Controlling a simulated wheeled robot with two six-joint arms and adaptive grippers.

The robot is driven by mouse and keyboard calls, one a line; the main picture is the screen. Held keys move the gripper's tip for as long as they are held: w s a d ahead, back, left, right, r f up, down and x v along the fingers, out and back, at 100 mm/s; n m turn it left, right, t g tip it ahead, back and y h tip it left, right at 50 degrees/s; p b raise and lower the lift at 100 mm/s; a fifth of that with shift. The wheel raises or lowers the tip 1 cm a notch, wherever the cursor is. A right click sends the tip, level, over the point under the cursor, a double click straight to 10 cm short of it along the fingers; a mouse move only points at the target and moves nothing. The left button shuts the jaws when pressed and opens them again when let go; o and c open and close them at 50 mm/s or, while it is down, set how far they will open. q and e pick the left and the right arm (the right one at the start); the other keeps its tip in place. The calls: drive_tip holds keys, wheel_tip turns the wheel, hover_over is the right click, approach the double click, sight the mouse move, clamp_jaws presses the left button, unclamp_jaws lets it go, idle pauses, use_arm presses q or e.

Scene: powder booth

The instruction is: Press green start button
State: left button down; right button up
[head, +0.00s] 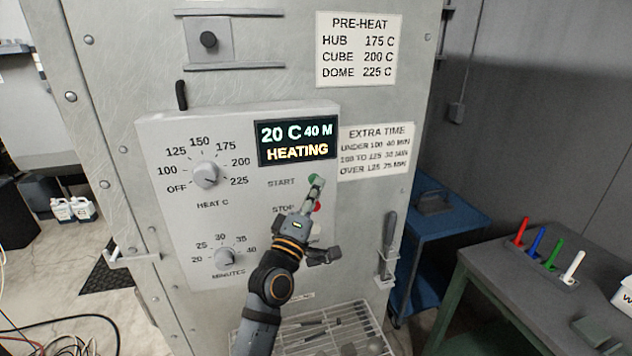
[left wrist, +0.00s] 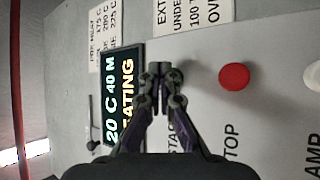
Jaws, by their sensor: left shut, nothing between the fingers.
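The green start button (head: 313,178) sits right of the START label on the grey control panel (head: 155,145). My left gripper (head: 319,183) is shut and empty, with its fingertips at the green button and partly covering it. I cannot tell whether they touch it. In the left wrist view the shut fingertips (left wrist: 160,74) point at the panel and hide the green button. The red stop button (head: 317,207) is just below, partly behind my gripper; it shows clearly in the left wrist view (left wrist: 234,77). The display (head: 297,141) reads 20 C, 40 M, HEATING. My right gripper is not in view.
A heat knob (head: 206,174) and a minutes knob (head: 225,257) stick out left of my arm. A handled tool (head: 389,230) hangs on the right side. A wire rack (head: 290,338) is below. A grey table (head: 510,275) with coloured markers stands at right.

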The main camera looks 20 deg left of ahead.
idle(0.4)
use_arm(q)
drive_tip(key=shift+s+d+b, duration=0.45)
drive_tip(key=shift+s+b, duration=0.05)
drive_tip(key=shift+s, duration=0.2)
drive_tip(key=shift+f, duration=0.1)
